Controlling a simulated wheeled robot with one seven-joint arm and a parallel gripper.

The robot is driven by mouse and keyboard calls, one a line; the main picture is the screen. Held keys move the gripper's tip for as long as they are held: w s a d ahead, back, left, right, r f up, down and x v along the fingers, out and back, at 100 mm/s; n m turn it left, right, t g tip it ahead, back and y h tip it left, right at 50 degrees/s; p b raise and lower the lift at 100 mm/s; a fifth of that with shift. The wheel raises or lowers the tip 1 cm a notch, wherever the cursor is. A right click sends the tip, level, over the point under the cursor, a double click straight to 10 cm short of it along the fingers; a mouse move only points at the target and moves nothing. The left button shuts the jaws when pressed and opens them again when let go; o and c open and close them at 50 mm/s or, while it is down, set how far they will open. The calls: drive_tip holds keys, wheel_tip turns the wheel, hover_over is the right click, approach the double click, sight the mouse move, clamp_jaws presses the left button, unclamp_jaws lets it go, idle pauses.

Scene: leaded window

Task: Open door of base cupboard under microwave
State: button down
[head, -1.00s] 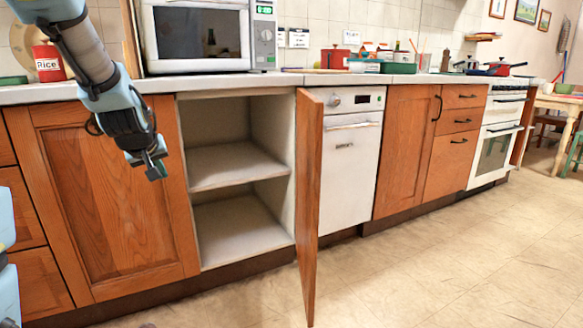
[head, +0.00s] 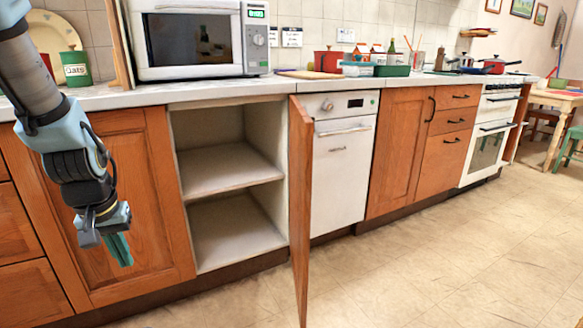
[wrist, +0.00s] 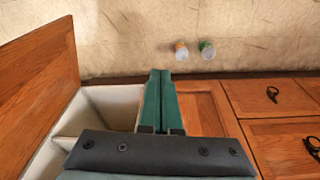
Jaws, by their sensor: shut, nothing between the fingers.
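The base cupboard (head: 187,125) under the microwave (head: 190,42) stands open in the head view, with two empty pale shelf spaces. Its wooden door (head: 301,210) is swung out from the right side, seen nearly edge-on. My gripper (head: 122,250) hangs in front of the closed wooden door left of the opening, apart from the open door. In the wrist view, the green fingers (wrist: 160,100) are together with nothing between them. The open door (wrist: 40,85) is at the left of the wrist view, beside the pale cupboard interior (wrist: 110,105).
A white dishwasher (head: 343,175) stands right of the open door. A closed cupboard (head: 65,200) and drawers (head: 25,235) are at the left. Two small cans (wrist: 207,49) show on the floor in the wrist view. The tiled floor (head: 430,260) at the right is clear.

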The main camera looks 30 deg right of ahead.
drive_tip(key=d+r+m+h+p, duration=0.15)
drive_tip(key=d+r+p, duration=0.25)
drive_tip(key=d+p, duration=0.5)
drive_tip(key=d+r+m+h+p, duration=0.1)
drive_tip(key=d+r+h+p, duration=0.35)
drive_tip(key=d, duration=0.65)
drive_tip(key=d+r+m+p, duration=0.1)
drive_tip(key=d+r+p, duration=0.4)
drive_tip(key=d+p, duration=0.45)
drive_tip(key=p, duration=0.3)
approach(301, 193)
wheel_tip(301, 193, down, 4)
drive_tip(key=w+d, duration=0.1)
drive_tip(key=w, duration=0.1)
drive_tip(key=shift+s+d+g, duration=0.25)
drive_tip(key=shift+d+g, duration=0.15)
drive_tip(key=shift+d, duration=0.35)
